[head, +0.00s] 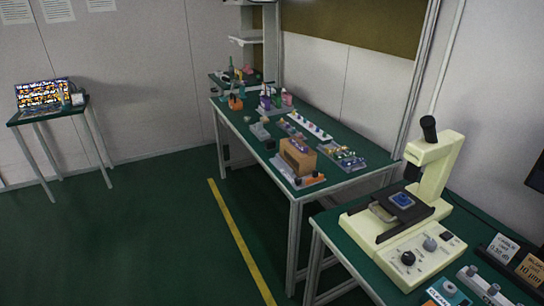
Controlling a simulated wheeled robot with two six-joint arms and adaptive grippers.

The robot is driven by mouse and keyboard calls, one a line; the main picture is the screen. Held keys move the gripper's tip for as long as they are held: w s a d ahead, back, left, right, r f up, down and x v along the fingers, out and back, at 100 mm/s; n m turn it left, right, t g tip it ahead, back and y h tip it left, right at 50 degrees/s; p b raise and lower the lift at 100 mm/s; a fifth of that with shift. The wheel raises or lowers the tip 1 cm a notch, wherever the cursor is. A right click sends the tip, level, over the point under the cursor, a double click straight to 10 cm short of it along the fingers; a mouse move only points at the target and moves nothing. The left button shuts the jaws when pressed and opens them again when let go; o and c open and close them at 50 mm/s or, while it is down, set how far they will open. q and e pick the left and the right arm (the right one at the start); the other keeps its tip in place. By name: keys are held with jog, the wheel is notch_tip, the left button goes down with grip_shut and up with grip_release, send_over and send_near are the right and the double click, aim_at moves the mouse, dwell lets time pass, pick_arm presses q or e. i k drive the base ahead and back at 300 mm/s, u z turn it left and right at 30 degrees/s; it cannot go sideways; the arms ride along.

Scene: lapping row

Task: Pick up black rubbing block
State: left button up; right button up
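I cannot pick out the black rubbing block for certain. A small dark block-like item (271,144) lies near the front edge of the far green-topped bench (240,124), left of a brown box-shaped piece (297,157). It is too small to identify. A black plate with a blue square (401,199) sits on a cream machine (428,215) on the near bench at the right. Neither of my grippers is in view.
A small table (47,115) with a brightly patterned screen stands at the far left. A yellow line (240,243) runs along the green floor beside the benches. The floor (140,230) left of it is clear. Signs (503,248) and knobbed items crowd the near bench's right end.

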aim_at(270, 144)
jog(key=u, duration=0.65)
jog(key=i, duration=0.8)
jog(key=u, duration=0.85)
jog(key=i, duration=2.3)
jog(key=z, duration=1.6)
jog(key=i, duration=0.8)
jog(key=z, duration=0.8)
